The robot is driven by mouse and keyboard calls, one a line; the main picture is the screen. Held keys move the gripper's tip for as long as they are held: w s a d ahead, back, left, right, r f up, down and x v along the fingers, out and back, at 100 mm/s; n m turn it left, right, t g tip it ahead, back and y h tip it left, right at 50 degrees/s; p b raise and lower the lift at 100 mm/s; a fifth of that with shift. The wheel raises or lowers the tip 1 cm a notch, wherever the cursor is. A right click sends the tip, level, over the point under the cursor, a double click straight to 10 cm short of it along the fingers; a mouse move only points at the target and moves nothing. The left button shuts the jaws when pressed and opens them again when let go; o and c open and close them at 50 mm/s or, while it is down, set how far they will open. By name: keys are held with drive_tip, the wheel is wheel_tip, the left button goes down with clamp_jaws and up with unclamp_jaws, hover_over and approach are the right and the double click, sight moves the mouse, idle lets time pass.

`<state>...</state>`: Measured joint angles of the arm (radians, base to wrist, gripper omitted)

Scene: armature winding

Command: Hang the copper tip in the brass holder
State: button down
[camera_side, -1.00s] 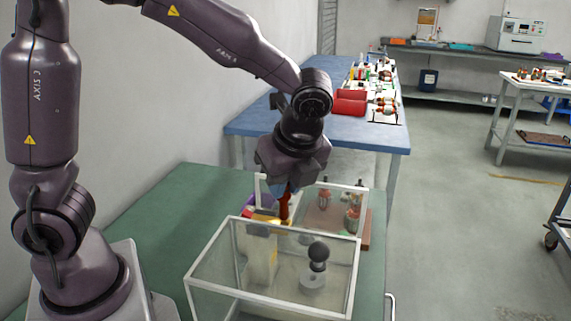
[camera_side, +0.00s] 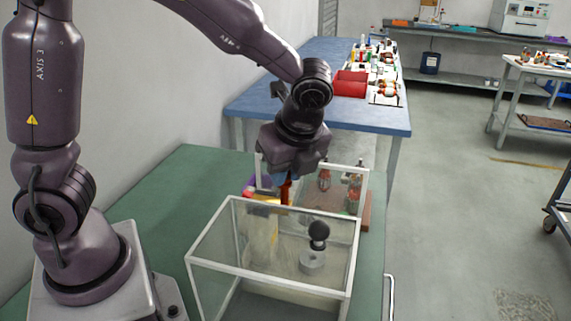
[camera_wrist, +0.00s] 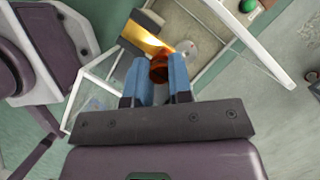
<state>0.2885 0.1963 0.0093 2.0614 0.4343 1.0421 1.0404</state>
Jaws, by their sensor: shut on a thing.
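My gripper (camera_side: 284,181) points down over the back of a clear-walled box (camera_side: 192,258). It is shut on the copper tip (camera_side: 286,192), a dark orange-red piece that hangs below the fingers. In the wrist view the blue fingers of my gripper (camera_wrist: 160,82) grip the copper tip (camera_wrist: 159,70) from both sides. The brass holder (camera_wrist: 145,38) is a shiny gold piece just beyond the tip, up and left of it. In the side view the brass holder (camera_side: 264,209) is partly hidden behind the box wall. I cannot tell whether tip and holder touch.
A grey round base with a black ball knob (camera_side: 319,232) stands inside the box. The box's pale frame surrounds the work closely. Behind it is a brown tray with red-and-green parts (camera_side: 353,191). The green table (camera_side: 160,210) is clear on the left.

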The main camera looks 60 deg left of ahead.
sight(287, 182)
drive_tip(key=shift+f, duration=1.85)
drive_tip(key=c, duration=0.9)
unclamp_jaws()
drive_tip(key=shift+c, duration=0.2)
drive_tip(key=shift+r, duration=2.25)
